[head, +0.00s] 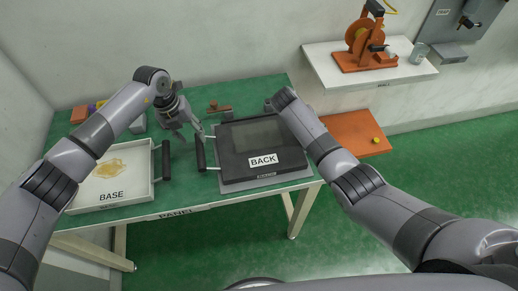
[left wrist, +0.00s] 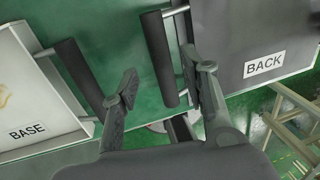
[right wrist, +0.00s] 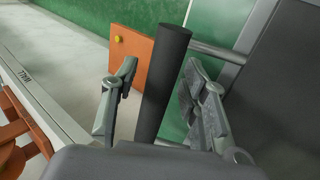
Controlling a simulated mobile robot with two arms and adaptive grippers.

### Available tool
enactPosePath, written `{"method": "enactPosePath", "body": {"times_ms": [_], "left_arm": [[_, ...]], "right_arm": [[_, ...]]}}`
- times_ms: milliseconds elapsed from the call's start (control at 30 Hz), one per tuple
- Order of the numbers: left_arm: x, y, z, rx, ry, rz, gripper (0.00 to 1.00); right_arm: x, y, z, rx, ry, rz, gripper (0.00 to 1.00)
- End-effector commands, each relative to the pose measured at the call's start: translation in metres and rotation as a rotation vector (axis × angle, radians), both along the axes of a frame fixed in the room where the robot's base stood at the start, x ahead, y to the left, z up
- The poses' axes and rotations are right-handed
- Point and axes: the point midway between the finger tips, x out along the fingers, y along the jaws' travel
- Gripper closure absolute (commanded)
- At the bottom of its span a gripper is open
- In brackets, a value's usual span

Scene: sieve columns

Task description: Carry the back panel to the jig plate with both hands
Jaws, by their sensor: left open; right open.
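The back panel (head: 235,165) is a dark slab labelled BACK, lying on a grey plate (head: 283,179) on the green table. I cannot tell whether this plate is the jig plate. A black bar handle (head: 201,154) sticks out on the panel's left side. My left gripper (head: 188,131) is open above that handle; in the left wrist view its fingers (left wrist: 160,62) stand either side of the handle (left wrist: 158,45). My right gripper's fingers (right wrist: 160,65) are open either side of the right handle (right wrist: 163,85). My right arm hides that handle in the head view.
A white tray labelled BASE (head: 140,196), with a yellowish patch inside, sits left on the table (head: 185,189), its handle (head: 166,160) close to my left gripper. An orange board (head: 345,126) with a yellow knob is at right. A wall shelf (head: 345,80) holds an orange machine (head: 366,45).

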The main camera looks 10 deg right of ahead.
Motion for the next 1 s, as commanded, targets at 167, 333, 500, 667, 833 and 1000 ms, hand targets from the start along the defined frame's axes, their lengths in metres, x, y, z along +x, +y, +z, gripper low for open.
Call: {"method": "enactPosePath", "body": {"times_ms": [167,333,500,667,833,1000], "left_arm": [[0.000,0.007,0.032,0.000,-0.002,0.000,0.59],[-0.001,0.009,0.046,0.001,0.000,0.001,0.59],[-0.001,0.010,0.049,0.000,0.001,0.001,0.59],[-0.001,0.010,0.048,0.000,0.001,0.001,0.59],[-0.001,0.010,0.048,0.001,0.001,0.001,0.59],[-0.001,0.010,0.048,0.001,0.001,0.001,0.59]], "right_arm": [[0.000,0.000,0.000,0.000,0.000,0.000,0.59],[0.000,0.000,0.001,0.000,0.000,0.000,0.59],[0.000,0.010,0.013,0.001,-0.002,0.002,0.59],[-0.001,0.029,0.041,0.003,-0.004,0.003,0.59],[-0.003,0.048,0.071,0.002,-0.004,0.003,0.59],[-0.005,0.062,0.091,0.001,-0.002,0.001,0.59]]}}
